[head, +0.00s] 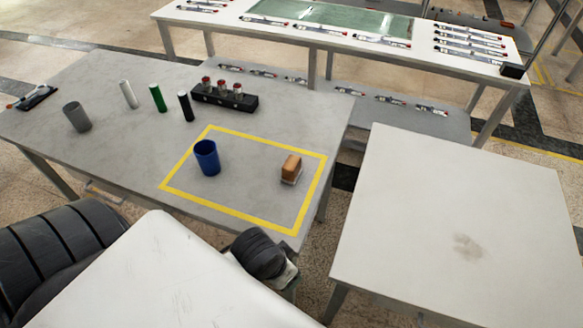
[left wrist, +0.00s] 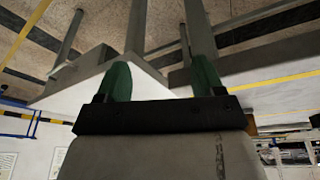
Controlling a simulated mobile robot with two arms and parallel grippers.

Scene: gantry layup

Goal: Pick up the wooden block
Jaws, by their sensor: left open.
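The wooden block (head: 291,165) is a small brown block on the grey table (head: 120,90). It stands inside the yellow taped rectangle, near its right side, on a small pale base. My left gripper (left wrist: 160,80) shows only in the left wrist view, with two green-tipped fingers spread apart and nothing between them. I cannot make out the block for sure in that view, and the gripper looks apart from it. My right gripper is not in view.
A blue cup (head: 206,158) stands left of the block inside the tape. A black rack (head: 224,98), several cylinders and a grey cup (head: 77,117) stand farther back and left. The taped area between cup and block is clear.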

